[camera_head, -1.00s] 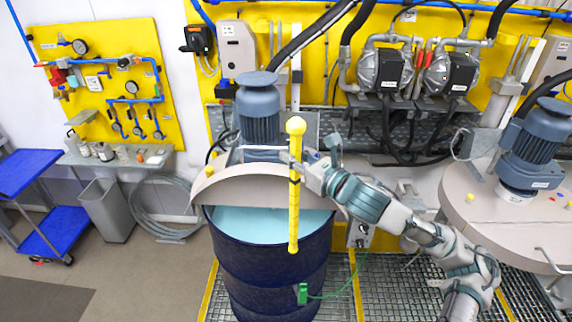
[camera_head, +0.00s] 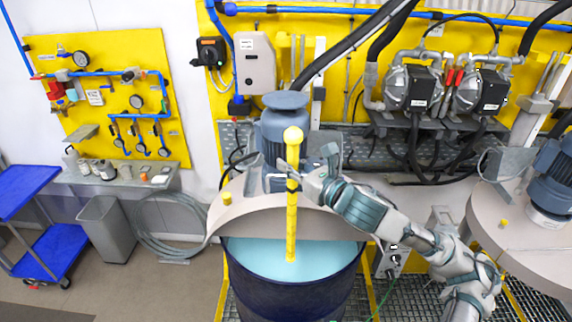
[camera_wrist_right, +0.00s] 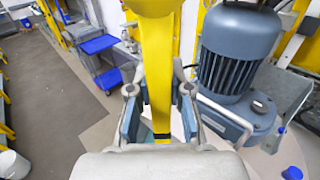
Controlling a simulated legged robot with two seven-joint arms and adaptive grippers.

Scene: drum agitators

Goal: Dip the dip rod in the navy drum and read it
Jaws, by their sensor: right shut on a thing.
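The yellow dip rod (camera_head: 292,220), with a ball at its top and dark marks along it, stands nearly upright over the navy drum (camera_head: 293,298). The drum's near half is open and shows light blue liquid (camera_head: 335,254). The rod's lower end shows against this liquid; I cannot tell whether it touches the surface or hangs above it. My right gripper (camera_head: 294,180) is shut on the rod's upper part. In the right wrist view the fingers (camera_wrist_right: 159,112) close on both sides of the yellow rod (camera_wrist_right: 158,70). My left gripper is not in view.
A beige half lid (camera_head: 262,216) with a blue-grey motor (camera_head: 286,130) covers the drum's back, close behind the rod. A second lidded drum (camera_head: 520,240) stands at right. A grey bin (camera_head: 107,228) and blue cart (camera_head: 50,255) stand at left.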

